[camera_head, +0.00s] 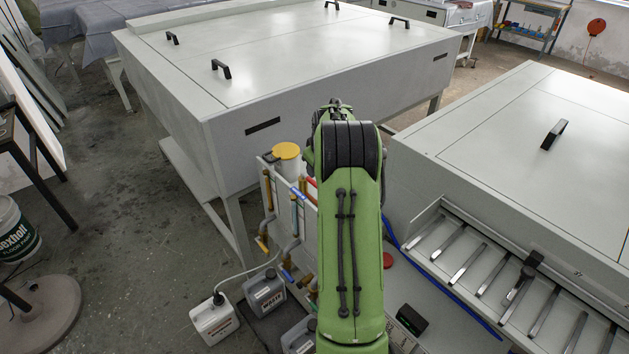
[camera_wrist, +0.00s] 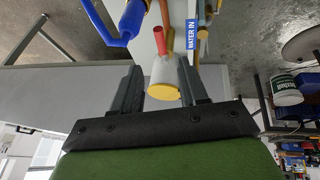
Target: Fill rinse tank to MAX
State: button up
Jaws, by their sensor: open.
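In the wrist view, my gripper (camera_wrist: 159,65) is open, with its two dark fingers apart. A white cylinder with a yellow cap (camera_wrist: 165,94) shows between the fingers; I cannot tell whether they touch it. The same yellow cap (camera_head: 286,150) shows in the head view, left of my arm, which hides my gripper there. A blue "WATER IN" label (camera_wrist: 191,35) marks a pipe beside the cylinder. Brass and grey pipes with valves (camera_head: 268,193) stand on a panel (camera_head: 279,189) there. No rinse tank or MAX mark can be made out.
A large grey processor (camera_head: 330,65) stands behind the panel. Another machine with a slatted tray (camera_head: 475,262) is at the right. A blue hose (camera_head: 440,270) runs at the right.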

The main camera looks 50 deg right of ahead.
aim_at(314, 184)
jog(key=x, duration=1)
grip_shut()
